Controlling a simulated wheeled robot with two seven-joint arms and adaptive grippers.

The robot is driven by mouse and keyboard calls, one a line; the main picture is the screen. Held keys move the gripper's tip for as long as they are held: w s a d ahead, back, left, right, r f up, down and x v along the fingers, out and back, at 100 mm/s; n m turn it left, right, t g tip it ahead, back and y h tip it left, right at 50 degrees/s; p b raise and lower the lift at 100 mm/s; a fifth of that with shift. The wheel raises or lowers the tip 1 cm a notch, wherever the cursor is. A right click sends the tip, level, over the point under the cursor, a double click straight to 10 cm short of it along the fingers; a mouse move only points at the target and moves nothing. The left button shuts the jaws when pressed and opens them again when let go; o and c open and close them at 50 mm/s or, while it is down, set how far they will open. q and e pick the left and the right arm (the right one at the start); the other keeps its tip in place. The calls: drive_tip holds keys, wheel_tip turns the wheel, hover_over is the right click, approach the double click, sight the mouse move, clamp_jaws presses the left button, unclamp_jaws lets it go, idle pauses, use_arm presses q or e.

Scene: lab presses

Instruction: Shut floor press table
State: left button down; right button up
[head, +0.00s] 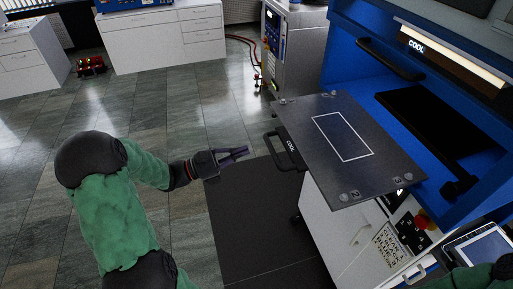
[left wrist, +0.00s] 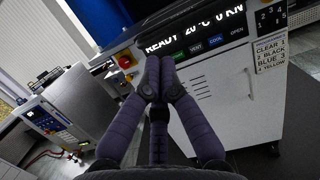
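The floor press (head: 345,235) has a blue frame and a white cabinet, and stands at the right of the head view. Its table (head: 385,165), a dark grey plate with a white rectangle outline, sticks out of the press opening toward the left. A black handle (head: 270,148) is at the table's left edge. My left gripper (head: 246,151) is left of the handle, apart from it. In the left wrist view its purple fingers (left wrist: 158,82) are together with nothing between them, in front of the press's white cabinet (left wrist: 230,105). My right gripper is out of view.
A grey machine cabinet (head: 297,50) with a control panel stands behind the table. A dark mat (head: 260,220) lies before the press. White drawer cabinets (head: 165,35) line the back.

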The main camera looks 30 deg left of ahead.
use_arm(q)
drive_tip(key=shift+b+x, duration=0.35)
drive_tip(key=shift+x, duration=2.2)
drive_tip(key=p, duration=0.2)
approach(354, 125)
drive_tip(key=x, duration=0.3)
drive_tip(key=f+x, duration=0.1)
drive_tip(key=x, duration=0.3)
drive_tip(key=w+x, duration=0.1)
drive_tip(key=x, duration=0.3)
drive_tip(key=shift+w+a+f, duration=0.1)
drive_tip(key=shift+a+f, duration=0.2)
drive_tip(key=shift+a, duration=0.05)
